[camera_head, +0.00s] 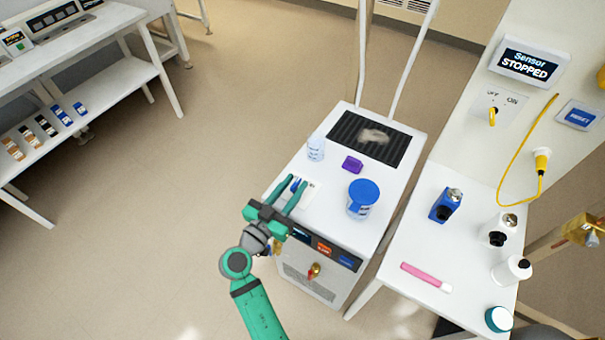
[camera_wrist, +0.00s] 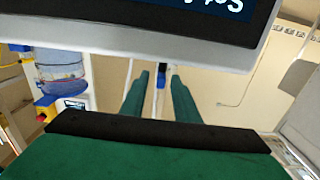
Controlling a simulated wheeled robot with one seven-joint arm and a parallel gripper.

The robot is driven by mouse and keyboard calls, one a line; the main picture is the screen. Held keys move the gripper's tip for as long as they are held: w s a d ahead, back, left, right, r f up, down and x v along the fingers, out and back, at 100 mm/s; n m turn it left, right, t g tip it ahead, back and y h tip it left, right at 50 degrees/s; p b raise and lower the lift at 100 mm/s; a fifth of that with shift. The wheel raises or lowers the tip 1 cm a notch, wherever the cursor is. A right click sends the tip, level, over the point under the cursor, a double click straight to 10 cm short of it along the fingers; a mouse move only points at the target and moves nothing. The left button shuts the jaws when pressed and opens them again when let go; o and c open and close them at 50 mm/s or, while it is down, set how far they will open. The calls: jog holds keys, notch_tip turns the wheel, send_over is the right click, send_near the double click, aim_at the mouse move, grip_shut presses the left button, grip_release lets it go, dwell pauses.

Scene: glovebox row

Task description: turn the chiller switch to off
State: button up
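My gripper (camera_head: 296,184) is open, its two green fingers reaching over the left part of the white chiller-like cabinet (camera_head: 330,207). A small blue lever (camera_head: 296,185) on a white plate (camera_head: 313,190) shows between the fingers. The wrist view also shows a narrow blue piece (camera_wrist: 161,79) between the spread fingertips (camera_wrist: 160,92); I cannot tell whether they touch it. The plate's lettering is too small to read.
The cabinet top holds a blue-lidded jar (camera_head: 362,199), a purple box (camera_head: 352,164), a white bottle (camera_head: 316,149) and a black grille (camera_head: 385,140). A red-and-brass valve (camera_head: 314,271) sticks out in front. The right bench carries bottles and a pink marker (camera_head: 426,277). Floor at left is clear.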

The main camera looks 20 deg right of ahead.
jog(key=shift+x, duration=2.55)
grip_shut()
